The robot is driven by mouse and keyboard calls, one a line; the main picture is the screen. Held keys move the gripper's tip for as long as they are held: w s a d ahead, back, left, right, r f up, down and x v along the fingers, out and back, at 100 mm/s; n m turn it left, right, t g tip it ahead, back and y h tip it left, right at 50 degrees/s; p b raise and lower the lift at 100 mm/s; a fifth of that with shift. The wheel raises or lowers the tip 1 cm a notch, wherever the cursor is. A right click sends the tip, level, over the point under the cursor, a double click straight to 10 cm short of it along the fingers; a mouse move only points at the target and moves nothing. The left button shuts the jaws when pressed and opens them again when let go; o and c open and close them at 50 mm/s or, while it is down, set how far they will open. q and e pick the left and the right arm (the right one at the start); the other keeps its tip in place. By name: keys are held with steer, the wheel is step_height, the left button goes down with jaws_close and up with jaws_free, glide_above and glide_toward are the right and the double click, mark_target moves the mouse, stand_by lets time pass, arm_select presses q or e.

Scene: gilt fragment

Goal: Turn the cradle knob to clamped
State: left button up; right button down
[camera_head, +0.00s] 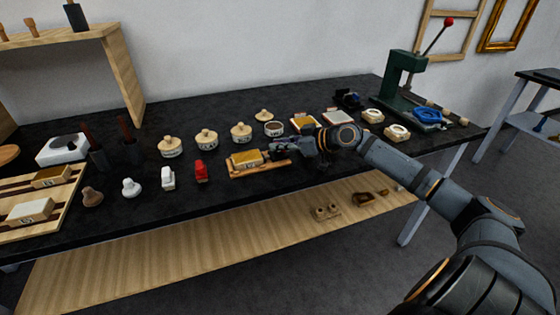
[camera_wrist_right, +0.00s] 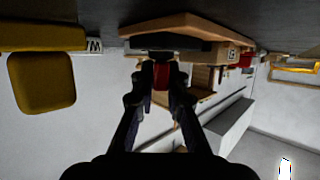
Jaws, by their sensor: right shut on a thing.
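The cradle (camera_head: 258,171) is a light wooden base near the table's front edge, with a yellow-topped block (camera_head: 246,158) on it. My right gripper (camera_head: 280,149) is at the cradle's right end, its arm coming from the right. In the right wrist view, the wooden base (camera_wrist_right: 190,22) shows at the top. There the right gripper's fingers (camera_wrist_right: 161,78) close around a small red part, apparently the cradle knob (camera_wrist_right: 161,75). The fingers hide much of the knob, and its setting cannot be read. My left gripper is out of view.
A red object (camera_head: 201,171) and a white one (camera_head: 168,178) stand left of the cradle. Several lidded round pots (camera_head: 206,139) stand behind. A green press (camera_head: 400,75) is at the back right. A wooden rack (camera_head: 70,200) lies at the left. A lower shelf (camera_head: 200,240) runs below.

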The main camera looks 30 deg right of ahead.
steer(key=n+g+y+b, duration=0.2)
steer(key=shift+w+n+y, duration=0.1)
steer(key=shift+n+y, duration=0.2)
steer(key=shift+n, duration=0.1)
steer(key=shift+r+n+g+y+b, duration=0.1)
steer(key=shift+n+g+y+b, duration=0.3)
steer(key=shift+n+g+y, duration=0.8)
steer(key=shift+n+g, duration=0.4)
steer(key=shift+n, duration=0.1)
steer(key=shift+n+g+y+b, duration=0.35)
steer(key=shift+n+g+y, duration=0.15)
steer(key=shift+n+g, duration=0.45)
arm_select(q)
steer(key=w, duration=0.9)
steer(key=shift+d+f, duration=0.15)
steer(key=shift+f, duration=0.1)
arm_select(e)
steer(key=shift+n+g, duration=0.45)
steer(key=shift+g, duration=0.1)
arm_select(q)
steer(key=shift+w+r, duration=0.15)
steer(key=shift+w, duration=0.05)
arm_select(e)
steer(key=shift+f+g, duration=0.2)
steer(key=shift+g, duration=0.1)
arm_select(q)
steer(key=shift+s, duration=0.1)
